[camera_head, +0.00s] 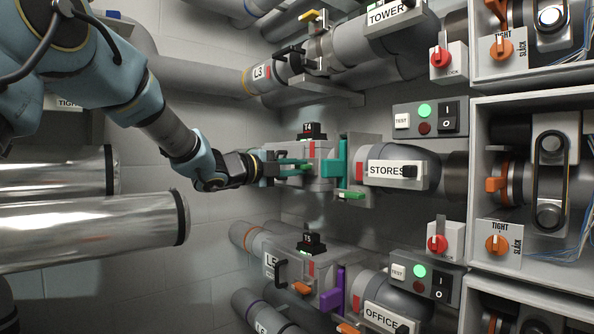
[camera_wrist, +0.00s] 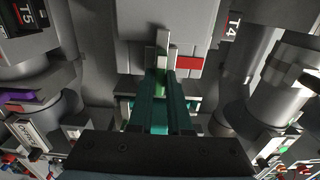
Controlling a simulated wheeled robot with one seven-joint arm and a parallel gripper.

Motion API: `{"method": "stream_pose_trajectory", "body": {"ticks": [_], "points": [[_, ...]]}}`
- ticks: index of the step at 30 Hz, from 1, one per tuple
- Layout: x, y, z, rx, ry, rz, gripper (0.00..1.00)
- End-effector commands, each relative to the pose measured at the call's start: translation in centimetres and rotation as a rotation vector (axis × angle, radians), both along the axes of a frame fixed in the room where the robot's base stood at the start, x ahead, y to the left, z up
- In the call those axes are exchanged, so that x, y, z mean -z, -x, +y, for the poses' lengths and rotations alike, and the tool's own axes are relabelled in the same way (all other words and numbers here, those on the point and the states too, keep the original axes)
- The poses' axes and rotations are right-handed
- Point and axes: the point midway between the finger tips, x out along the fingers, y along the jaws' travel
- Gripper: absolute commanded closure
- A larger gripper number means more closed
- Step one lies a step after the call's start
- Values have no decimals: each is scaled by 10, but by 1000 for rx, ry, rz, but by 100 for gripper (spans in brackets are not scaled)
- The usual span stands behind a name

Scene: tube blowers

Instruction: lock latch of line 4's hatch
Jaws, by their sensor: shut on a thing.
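Line 4's hatch housing (camera_head: 325,168) is a grey box on a pipe, under a black T4 tag (camera_head: 312,130), which also shows in the wrist view (camera_wrist: 231,25). A teal upright plate (camera_head: 341,158) stands at its right side, with a green tab (camera_head: 352,195) below. My gripper (camera_head: 298,167) reaches in from the left at the housing's front. In the wrist view its teal fingers (camera_wrist: 160,85) are shut on a narrow latch (camera_wrist: 163,50), pale and green, in front of the grey housing. A red mark (camera_wrist: 188,65) sits just right of the latch. The fingers hide much of the latch.
Line 3 (camera_head: 283,68) runs above and line 5 (camera_head: 285,268) below, with a purple plate (camera_head: 333,292). The STORES pipe (camera_head: 412,168), switch boxes (camera_head: 425,118) and a red knob (camera_head: 438,243) are at right. Shiny pipes (camera_head: 90,225) lie at lower left.

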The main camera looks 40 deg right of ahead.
Motion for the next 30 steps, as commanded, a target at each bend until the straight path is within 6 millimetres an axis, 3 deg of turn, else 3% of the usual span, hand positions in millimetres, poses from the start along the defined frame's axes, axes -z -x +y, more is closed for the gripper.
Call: {"method": "stream_pose_trajectory", "body": {"ticks": [5, 6, 14, 23, 30], "points": [[2, 0, 0, 1, -3, -1, 100], [2, 0, 0, 1, -3, -1, 83], [1, 0, 0, 1, -1, 0, 54], [0, 0, 3, -1, -1, 0, 54], [-1, -3, 39, -3, 0, -1, 54]]}}
